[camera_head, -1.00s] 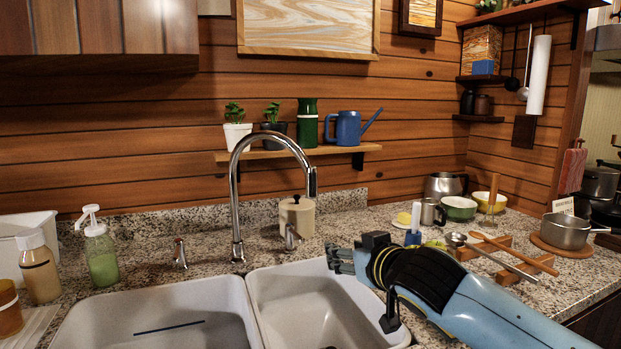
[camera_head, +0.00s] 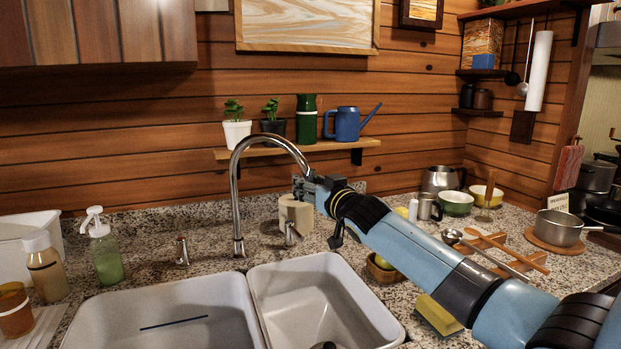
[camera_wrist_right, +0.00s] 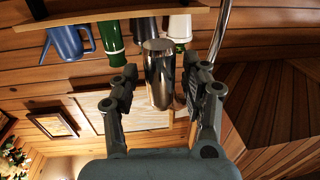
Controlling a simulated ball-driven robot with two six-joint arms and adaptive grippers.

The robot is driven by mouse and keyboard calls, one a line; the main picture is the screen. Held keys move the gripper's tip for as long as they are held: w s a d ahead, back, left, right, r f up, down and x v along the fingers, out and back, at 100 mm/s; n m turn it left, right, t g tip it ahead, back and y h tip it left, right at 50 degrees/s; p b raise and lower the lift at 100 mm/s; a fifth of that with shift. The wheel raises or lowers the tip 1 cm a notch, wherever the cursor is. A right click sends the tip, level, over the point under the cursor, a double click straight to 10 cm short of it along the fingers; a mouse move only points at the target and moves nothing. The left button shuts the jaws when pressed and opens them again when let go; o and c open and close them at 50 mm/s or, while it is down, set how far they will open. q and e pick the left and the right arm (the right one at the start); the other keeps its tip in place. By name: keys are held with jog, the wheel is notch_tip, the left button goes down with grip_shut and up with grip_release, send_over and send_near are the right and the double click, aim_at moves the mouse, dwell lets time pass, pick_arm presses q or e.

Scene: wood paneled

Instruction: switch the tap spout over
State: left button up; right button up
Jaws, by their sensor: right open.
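The chrome tap (camera_head: 236,205) stands behind the sink and its spout arches to the right, with its end over the right basin (camera_head: 335,262). My right gripper (camera_head: 303,183) is at the spout's end, which it partly hides in the head view. In the right wrist view, the spout's end (camera_wrist_right: 160,80) stands between the two open fingers of the right gripper (camera_wrist_right: 160,68), with a gap on each side. The left basin (camera_head: 200,290) has a dark line on its floor. My left gripper is not in view.
A cream canister (camera_head: 296,212) and a tap handle (camera_head: 290,234) stand close behind the right gripper. A soap bottle (camera_head: 105,250) is at the left. A yellow sponge (camera_head: 438,314) and a wooden bowl (camera_head: 382,270) lie below my right arm. The space above the left basin is clear.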

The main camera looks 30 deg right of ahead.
jog(key=shift+w, duration=0.2)
grip_shut()
jog(key=shift+a, duration=0.1)
dwell(0.4)
